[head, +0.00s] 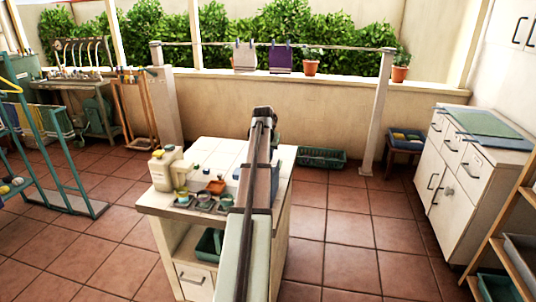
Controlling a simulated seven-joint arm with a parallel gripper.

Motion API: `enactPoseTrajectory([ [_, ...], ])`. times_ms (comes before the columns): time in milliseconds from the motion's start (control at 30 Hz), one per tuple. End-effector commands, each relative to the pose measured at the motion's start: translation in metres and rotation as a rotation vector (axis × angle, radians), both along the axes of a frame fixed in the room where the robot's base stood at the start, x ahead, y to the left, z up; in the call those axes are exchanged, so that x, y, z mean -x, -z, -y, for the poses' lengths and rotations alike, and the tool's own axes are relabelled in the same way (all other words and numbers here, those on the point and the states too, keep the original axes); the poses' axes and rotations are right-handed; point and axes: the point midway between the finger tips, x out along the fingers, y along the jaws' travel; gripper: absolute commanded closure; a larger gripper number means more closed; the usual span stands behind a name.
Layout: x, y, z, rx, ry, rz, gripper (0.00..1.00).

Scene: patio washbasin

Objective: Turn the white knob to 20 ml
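I cannot make out a white knob with ml marks in the head view; it may be too small or hidden behind my arm. A cream jug-like container (163,168) with a yellow top stands at the left end of the white-topped counter (213,153). My arm reaches forward over the counter and covers part of its right side. The dark end of my arm, at my gripper (265,114), shows beyond the counter's far edge. Its fingers cannot be made out, nor whether it holds anything.
Small pots and a tray (205,203) crowd the counter's front. A white cabinet (467,170) with a round grey knob stands at right. A green crate (321,158) lies by the far wall. Teal racks (42,130) stand left. Tiled floor is open between counter and cabinet.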

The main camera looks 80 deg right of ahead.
Motion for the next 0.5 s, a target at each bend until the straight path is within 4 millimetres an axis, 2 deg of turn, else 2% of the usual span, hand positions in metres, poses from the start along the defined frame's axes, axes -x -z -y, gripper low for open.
enactPoseTrajectory([
  [33, -0.0002, 0.0004, -0.0002, -0.001, 0.000, 0.001, 0.80],
  [267, 0.0000, 0.0001, -0.0001, -0.001, -0.001, 0.000, 0.60],
  [500, 0.0000, -0.0006, -0.0001, 0.000, -0.001, 0.000, 0.60],
])
